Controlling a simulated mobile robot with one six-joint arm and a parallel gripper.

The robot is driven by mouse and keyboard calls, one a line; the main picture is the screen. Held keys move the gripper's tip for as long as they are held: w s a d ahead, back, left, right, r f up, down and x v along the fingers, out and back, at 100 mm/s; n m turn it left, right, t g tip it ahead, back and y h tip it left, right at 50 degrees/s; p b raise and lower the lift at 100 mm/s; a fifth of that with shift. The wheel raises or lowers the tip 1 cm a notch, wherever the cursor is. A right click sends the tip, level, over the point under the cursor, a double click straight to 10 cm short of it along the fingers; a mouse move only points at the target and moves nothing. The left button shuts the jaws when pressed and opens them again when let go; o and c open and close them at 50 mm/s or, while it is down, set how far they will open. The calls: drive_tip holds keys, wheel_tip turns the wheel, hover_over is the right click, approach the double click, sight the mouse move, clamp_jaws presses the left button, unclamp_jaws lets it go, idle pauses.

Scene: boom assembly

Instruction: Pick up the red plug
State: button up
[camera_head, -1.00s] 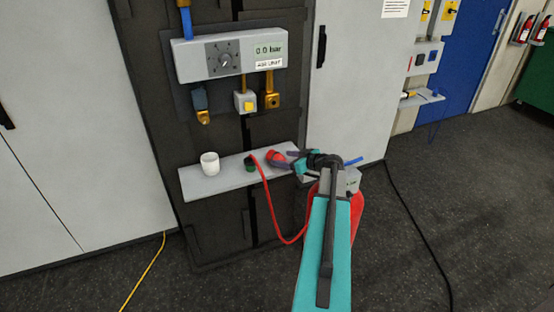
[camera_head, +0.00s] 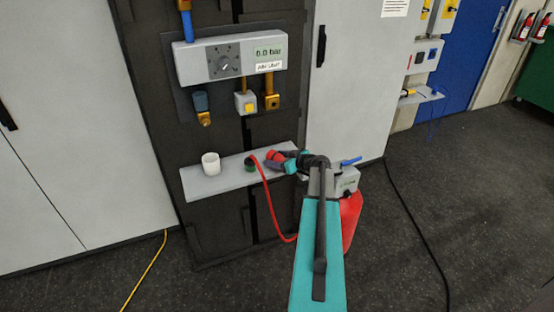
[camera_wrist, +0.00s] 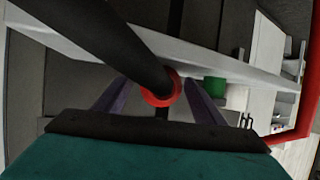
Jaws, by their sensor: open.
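The red plug (camera_head: 273,155) is at the right part of the grey shelf, partly hidden by my gripper (camera_head: 280,160) in the head view. In the wrist view the red plug (camera_wrist: 161,88) shows as a red ring at the end of a thick dark tube, which crosses from the upper left. My gripper (camera_wrist: 157,90) is open, with one purple finger on each side of the ring. I cannot tell whether the fingers touch it.
The shelf (camera_head: 215,183) also holds a white cup (camera_head: 210,164) and a green part (camera_head: 250,163) by a red hose (camera_head: 270,205). A panel with a gauge (camera_head: 230,60) is above. A red tank (camera_head: 351,222) stands behind my arm.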

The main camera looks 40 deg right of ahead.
sight(272, 152)
drive_tip(key=c, duration=1.4)
drive_tip(key=shift+c, duration=0.2)
drive_tip(key=shift+r, duration=0.15)
drive_tip(key=shift+r+b, duration=0.5)
drive_tip(key=shift+r, duration=0.1)
drive_tip(key=shift+s+a+r+b, duration=0.2)
drive_tip(key=shift+r+b, duration=0.15)
drive_tip(key=shift+r, duration=0.2)
drive_tip(key=shift+s+a+r+b, duration=0.15)
drive_tip(key=shift+r+b, duration=0.15)
drive_tip(key=shift+r, duration=0.2)
drive_tip(key=s+a+r+b, duration=0.1)
drive_tip(key=s+a+b, duration=0.3)
drive_tip(key=s+a, duration=0.4)
drive_tip(key=s, duration=0.4)
drive_tip(key=shift+a+r+b, duration=0.25)
drive_tip(key=shift+a+b, duration=0.1)
drive_tip(key=shift+a, duration=0.05)
